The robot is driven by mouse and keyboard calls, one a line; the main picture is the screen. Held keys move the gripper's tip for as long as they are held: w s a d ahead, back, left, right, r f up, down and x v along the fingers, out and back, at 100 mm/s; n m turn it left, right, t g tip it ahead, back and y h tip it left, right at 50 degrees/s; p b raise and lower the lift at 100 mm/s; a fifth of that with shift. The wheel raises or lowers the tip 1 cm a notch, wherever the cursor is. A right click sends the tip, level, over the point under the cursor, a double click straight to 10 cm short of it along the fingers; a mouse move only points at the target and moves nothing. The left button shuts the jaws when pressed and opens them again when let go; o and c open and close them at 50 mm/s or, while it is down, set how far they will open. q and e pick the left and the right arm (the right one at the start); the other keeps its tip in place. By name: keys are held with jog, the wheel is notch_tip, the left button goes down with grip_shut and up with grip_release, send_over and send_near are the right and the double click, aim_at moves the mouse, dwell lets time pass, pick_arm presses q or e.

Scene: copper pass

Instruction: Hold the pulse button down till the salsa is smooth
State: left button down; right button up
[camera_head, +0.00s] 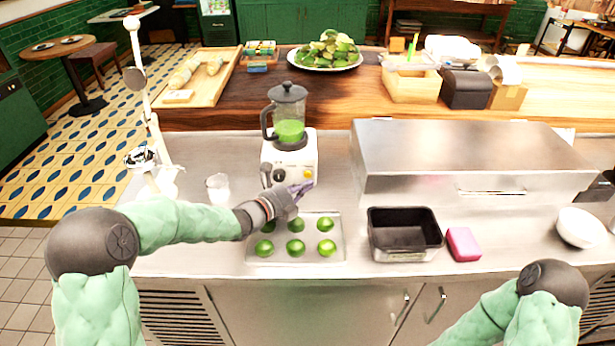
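The blender (290,155) stands on the steel counter, with a white base and a clear lidded jar. Green salsa (290,131) fills the lower part of the jar; its texture is too small to judge. A yellow button (307,174) is on the right of the base's front, with a dark knob (279,175) to its left. My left gripper (302,189) points at the base, its fingertips just below and in front of the yellow button. I cannot tell whether they touch it, or how far the fingers are apart. My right gripper is out of view; only its arm shows.
A tray (337,256) of several limes lies under my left gripper. A black pan (404,252), a pink sponge (463,244) and a white bowl (579,227) stand to the right. A glass (218,188) is left of the blender. A steel box (455,150) stands behind the pan.

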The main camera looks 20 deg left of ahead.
pick_arm(q)
jog(key=shift+s+d+b, duration=0.2)
jog(key=shift+s+b, duration=0.1)
jog(key=shift+s, duration=0.35)
jog(key=shift+s+d+b, duration=0.2)
jog(key=shift+s+b, duration=0.05)
jog(key=shift+s, duration=0.45)
jog(key=shift+s+d+b, duration=0.2)
jog(key=shift+s+b, duration=0.1)
jog(key=shift+s, duration=0.35)
